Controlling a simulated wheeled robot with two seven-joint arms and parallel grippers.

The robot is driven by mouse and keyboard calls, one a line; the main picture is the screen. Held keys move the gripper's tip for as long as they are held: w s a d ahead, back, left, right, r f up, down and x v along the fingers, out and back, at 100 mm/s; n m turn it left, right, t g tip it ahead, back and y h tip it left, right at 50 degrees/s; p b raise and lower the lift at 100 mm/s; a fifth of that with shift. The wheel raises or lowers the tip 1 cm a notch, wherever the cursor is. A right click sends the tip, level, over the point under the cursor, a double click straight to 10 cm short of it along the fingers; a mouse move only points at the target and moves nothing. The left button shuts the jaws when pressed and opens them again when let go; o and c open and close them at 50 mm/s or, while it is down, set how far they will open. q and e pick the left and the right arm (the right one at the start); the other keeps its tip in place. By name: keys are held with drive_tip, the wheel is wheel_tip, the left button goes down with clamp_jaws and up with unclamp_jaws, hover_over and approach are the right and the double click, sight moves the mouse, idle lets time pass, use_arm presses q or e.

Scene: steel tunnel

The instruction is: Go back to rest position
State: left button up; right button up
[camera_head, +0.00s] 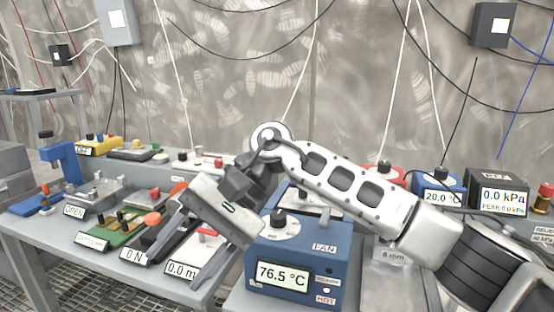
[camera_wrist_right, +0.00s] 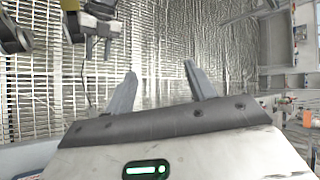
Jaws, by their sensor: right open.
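My right arm reaches in from the right of the head view, bent at the elbow. Its right gripper (camera_head: 182,258) hangs over the bench, left of the blue heater box, with the fingers pointing down and to the left. In the right wrist view the two fingers of the right gripper (camera_wrist_right: 159,80) stand apart with nothing between them, over a metal grating. My left gripper does not show in the head view. Dark parts at the top left of the wrist view cannot be told clearly.
A blue heater box (camera_head: 315,259) reading 76.5 °C stands close to the right gripper. The grey bench (camera_head: 35,232) holds several devices, including a blue press (camera_head: 62,160) and a green board (camera_head: 112,231). A pressure gauge (camera_head: 497,192) stands at the right.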

drive_tip(key=s+a+m+g+y, duration=0.2)
drive_tip(key=s+a+m+y, duration=0.2)
drive_tip(key=m+y, duration=0.2)
drive_tip(key=w+d+f+m+t+y, duration=0.1)
drive_tip(key=w+d+m+t+y, duration=0.3)
drive_tip(key=m+t, duration=0.7)
drive_tip(key=w+d+m+t+y, duration=0.25)
drive_tip(key=m+t+y, duration=0.25)
drive_tip(key=m, duration=1.2)
drive_tip(key=s+d+f+m+t+h, duration=0.1)
drive_tip(key=d+f+m+t+h, duration=0.3)
drive_tip(key=d+f+m+h, duration=0.75)
drive_tip(key=s+d+f+m+t+h, duration=0.1)
drive_tip(key=d+f+m+t+h, duration=0.5)
drive_tip(key=m, duration=1)
drive_tip(key=s+d+f+m+g+h, duration=0.1)
drive_tip(key=s+d+f+m+g, duration=0.2)
drive_tip(key=s+f+m, duration=0.2)
drive_tip(key=s+d+f+m+g+h, duration=0.1)
drive_tip(key=s+d+f+m+g, duration=0.2)
drive_tip(key=s+f, duration=0.4)
drive_tip(key=shift+s+d+f+m+g, duration=0.15)
drive_tip(key=shift+s+f+m+g, duration=0.05)
drive_tip(key=shift+f+m+g, duration=0.65)
